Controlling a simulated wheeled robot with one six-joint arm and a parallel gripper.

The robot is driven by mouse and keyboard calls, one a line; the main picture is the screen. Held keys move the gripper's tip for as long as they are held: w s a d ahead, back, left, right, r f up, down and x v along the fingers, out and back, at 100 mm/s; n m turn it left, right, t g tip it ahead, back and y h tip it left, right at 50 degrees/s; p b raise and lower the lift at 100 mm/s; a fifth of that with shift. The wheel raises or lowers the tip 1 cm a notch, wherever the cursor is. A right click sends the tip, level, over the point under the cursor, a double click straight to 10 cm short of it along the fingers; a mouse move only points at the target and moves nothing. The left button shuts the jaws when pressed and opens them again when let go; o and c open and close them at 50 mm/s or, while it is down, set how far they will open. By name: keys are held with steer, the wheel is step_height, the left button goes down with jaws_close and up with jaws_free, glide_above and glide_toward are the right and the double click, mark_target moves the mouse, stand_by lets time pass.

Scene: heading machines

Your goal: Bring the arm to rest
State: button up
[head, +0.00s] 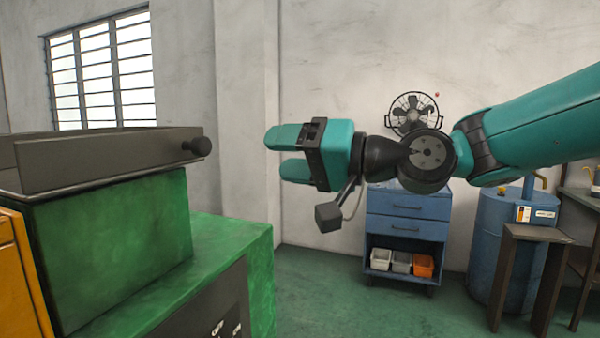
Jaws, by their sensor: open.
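My arm (535,115) is teal with black joints and reaches in from the right side of the head view. My gripper (283,152) is at its end and points left, held in the air near the middle of the view. Its two teal fingers are apart, one above the other, with nothing visible between them. A small dark grey box (329,217) hangs on a bracket below the wrist. The fingertips are apart from the green machine at the left.
A green machine (120,250) with a grey tray (100,163) and black knob (198,147) fills the left. A blue drawer cabinet (408,212), a fan (412,112), a blue drum (505,250) and a brown stand (535,235) are behind. Green floor (350,300) is clear in the middle.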

steer(key=shift+v, duration=0.95)
steer(key=s+d+f+n+g+h, duration=0.1)
steer(key=s+d+f+g+h, duration=0.2)
steer(key=s+d+f+h, duration=0.3)
steer(key=s+d+f+n+g+h, duration=0.1)
steer(key=s+d+f+g+h, duration=0.2)
steer(key=s+d+f+h, duration=0.3)
steer(key=s+d+f, duration=0.4)
steer(key=s+f, duration=0.5)
steer(key=s, duration=0.1)
steer(key=shift+n+h, duration=0.3)
steer(key=shift+h, duration=0.1)
steer(key=shift+d, duration=0.1)
steer(key=shift+c, duration=0.3)
